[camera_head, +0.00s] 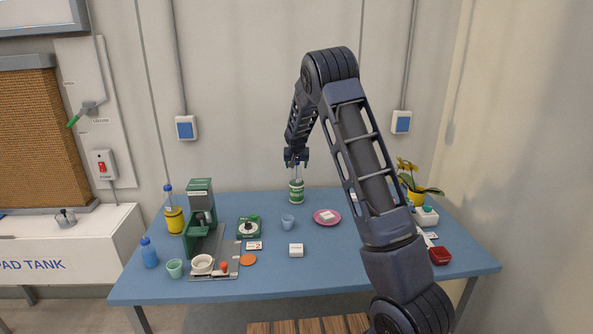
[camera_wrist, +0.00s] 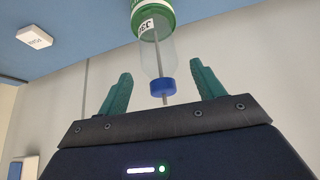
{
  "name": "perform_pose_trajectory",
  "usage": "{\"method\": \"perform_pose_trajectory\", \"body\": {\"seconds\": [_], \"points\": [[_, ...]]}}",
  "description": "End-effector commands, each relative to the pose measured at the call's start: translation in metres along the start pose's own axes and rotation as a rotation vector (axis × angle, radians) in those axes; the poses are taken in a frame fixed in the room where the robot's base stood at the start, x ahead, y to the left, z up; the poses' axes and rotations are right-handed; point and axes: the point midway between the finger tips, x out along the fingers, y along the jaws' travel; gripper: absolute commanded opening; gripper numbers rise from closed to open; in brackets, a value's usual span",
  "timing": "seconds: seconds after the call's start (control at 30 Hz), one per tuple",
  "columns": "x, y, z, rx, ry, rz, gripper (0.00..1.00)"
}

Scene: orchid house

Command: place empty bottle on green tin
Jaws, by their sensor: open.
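The green tin (camera_head: 296,193) with a white label band stands at the back middle of the blue table. A clear bottle (camera_wrist: 155,58) with a blue cap and a thin tube stands upright on or in the green tin, which also shows in the wrist view (camera_wrist: 150,14); its base is hidden by the tin's rim. My gripper (camera_head: 295,162) is above the tin, pointing down. In the wrist view its two teal fingers (camera_wrist: 161,69) are spread apart on either side of the bottle, with gaps showing on both sides.
Left on the table are a yellow tin (camera_head: 174,220) holding a blue-capped bottle, a blue bottle (camera_head: 149,254) and a green press (camera_head: 199,215). The table's front middle is fairly clear.

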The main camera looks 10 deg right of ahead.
Motion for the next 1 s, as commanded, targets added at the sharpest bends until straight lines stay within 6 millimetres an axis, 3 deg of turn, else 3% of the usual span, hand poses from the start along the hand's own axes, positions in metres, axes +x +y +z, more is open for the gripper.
{"method": "perform_pose_trajectory", "body": {"seconds": [0.3, 0.6, 0.77, 1.0], "points": [[-0.055, 0.000, 0.000, -0.001, 0.000, 0.000, 0.67], [-0.078, 0.003, 0.001, 0.002, -0.003, -0.001, 0.67], [-0.110, 0.026, 0.006, 0.018, -0.018, -0.010, 0.67], [-0.186, 0.073, 0.033, 0.035, -0.060, -0.035, 0.67]]}}
